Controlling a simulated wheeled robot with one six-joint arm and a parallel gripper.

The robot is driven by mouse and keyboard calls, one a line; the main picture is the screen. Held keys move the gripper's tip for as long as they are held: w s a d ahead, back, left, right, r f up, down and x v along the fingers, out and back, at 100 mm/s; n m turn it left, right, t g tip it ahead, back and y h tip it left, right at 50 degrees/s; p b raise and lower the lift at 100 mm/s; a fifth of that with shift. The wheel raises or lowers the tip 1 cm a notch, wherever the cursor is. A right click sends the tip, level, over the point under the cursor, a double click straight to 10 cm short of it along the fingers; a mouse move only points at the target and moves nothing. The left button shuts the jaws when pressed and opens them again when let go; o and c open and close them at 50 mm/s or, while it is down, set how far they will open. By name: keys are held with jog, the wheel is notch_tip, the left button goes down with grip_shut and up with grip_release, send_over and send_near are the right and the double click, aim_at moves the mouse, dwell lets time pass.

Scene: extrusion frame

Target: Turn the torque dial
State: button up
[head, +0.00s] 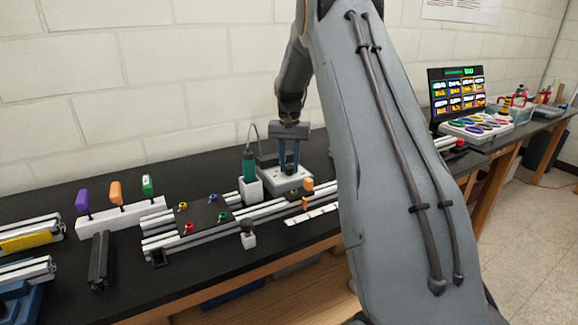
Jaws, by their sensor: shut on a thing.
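A pale grey box (270,183) sits on the dark bench behind the extrusion frame, with a dark patch on its top. My gripper (289,170) points down at the top of this box, its two blue-grey fingers close around something small there. The torque dial is not clearly visible; the thing between the fingertips is too small and too covered to make out. My gripper is shut on it. A green-handled driver (249,165) stands in a white holder (250,188) just left of the box, with a dark cable rising behind it.
Extrusion rails (185,241) with a dark plate (205,214) and coloured knobs lie in front. A white rack (110,218) holds purple, orange and green handles at left. A lit screen (457,92) and a tray of coloured parts (478,127) stand right. My arm hides the bench's middle right.

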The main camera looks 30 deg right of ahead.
aim_at(289, 166)
jog(key=shift+r, duration=0.1)
dwell(0.3)
jog(key=o, duration=1.1)
jog(key=shift+c, duration=0.2)
notch_tip(289, 166, up, 8)
jog(key=shift+f+b, duration=0.1)
jog(key=shift+b, duration=1.05)
